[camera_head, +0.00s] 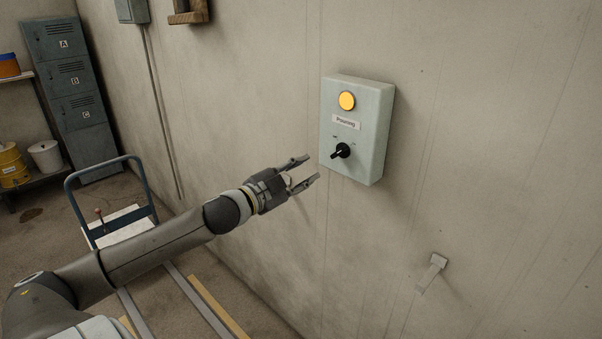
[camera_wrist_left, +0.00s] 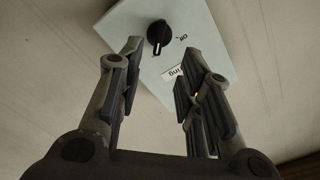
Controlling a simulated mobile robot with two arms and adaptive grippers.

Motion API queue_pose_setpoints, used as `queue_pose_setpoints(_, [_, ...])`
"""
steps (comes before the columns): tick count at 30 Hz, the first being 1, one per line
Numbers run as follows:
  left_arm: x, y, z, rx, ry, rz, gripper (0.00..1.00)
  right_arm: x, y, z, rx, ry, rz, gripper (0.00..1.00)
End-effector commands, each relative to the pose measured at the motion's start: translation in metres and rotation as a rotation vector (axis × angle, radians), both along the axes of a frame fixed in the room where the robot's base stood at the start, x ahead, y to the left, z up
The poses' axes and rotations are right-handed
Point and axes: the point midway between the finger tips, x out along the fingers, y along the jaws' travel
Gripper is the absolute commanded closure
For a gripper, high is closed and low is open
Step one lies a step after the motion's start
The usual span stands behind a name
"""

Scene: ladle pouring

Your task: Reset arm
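My left gripper (camera_head: 306,172) reaches in from the left and is open and empty, just left of the control box. The pale green control box (camera_head: 375,130) is fixed to the wall, with a lit yellow lamp (camera_head: 347,100), a label and a black rotary knob (camera_head: 341,151). In the left wrist view the open fingers (camera_wrist_left: 155,85) point toward the box (camera_wrist_left: 205,45), and the knob (camera_wrist_left: 158,34) lies beyond them, apart from them. An "Off" mark shows beside the knob. My right gripper is not in view.
A blue-framed cart (camera_head: 72,190) stands on the floor at the left. Grey lockers (camera_head: 68,80), a yellow drum (camera_head: 12,167) and a white bucket (camera_head: 45,156) are farther back. A small bracket (camera_head: 432,271) sticks out of the wall at lower right.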

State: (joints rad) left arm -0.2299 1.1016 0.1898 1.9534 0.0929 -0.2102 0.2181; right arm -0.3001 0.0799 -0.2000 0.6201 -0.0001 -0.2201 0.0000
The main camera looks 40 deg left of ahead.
Motion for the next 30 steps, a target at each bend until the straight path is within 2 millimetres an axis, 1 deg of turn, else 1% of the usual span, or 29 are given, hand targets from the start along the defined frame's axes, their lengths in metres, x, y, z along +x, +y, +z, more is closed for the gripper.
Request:
queue_pose_setpoints(12, [0.0, 0.001, -0.002, -0.002, 0.002, 0.002, 0.67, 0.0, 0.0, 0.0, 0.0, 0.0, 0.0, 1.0])
queue_pose_setpoints(14, [0.001, 0.005, -0.01, -0.009, 0.011, 0.014, 0.67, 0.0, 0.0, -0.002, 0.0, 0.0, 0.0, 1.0])
queue_pose_setpoints(16, [0.001, 0.017, -0.031, -0.025, 0.035, 0.042, 0.67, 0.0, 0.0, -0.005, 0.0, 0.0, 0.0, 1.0])
queue_pose_setpoints(17, [0.001, 0.023, -0.044, -0.036, 0.049, 0.059, 0.67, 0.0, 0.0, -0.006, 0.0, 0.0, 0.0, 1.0])
queue_pose_setpoints(20, [-0.003, 0.051, -0.103, -0.08, 0.117, 0.133, 0.67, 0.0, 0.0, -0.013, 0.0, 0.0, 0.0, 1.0])
queue_pose_setpoints(21, [-0.007, 0.062, -0.131, -0.099, 0.151, 0.166, 0.67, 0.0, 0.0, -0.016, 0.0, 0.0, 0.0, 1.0])
queue_pose_setpoints(23, [-0.015, 0.076, -0.176, -0.127, 0.204, 0.214, 0.67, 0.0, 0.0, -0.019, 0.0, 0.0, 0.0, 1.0])
queue_pose_setpoints(24, [-0.021, 0.083, -0.205, -0.146, 0.239, 0.243, 0.67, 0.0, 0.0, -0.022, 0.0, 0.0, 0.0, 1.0])
queue_pose_setpoints(26, [-0.033, 0.092, -0.249, -0.17, 0.295, 0.285, 0.67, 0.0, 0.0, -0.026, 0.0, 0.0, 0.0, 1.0])
queue_pose_setpoints(27, [-0.042, 0.096, -0.278, -0.186, 0.332, 0.31, 0.67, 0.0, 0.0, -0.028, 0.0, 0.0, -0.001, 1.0])
queue_pose_setpoints(29, [-0.057, 0.099, -0.322, -0.209, 0.39, 0.346, 0.67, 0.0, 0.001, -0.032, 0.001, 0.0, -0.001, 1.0])
queue_pose_setpoints(30, [-0.069, 0.099, -0.351, -0.225, 0.429, 0.369, 0.67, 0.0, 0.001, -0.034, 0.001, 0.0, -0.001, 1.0])
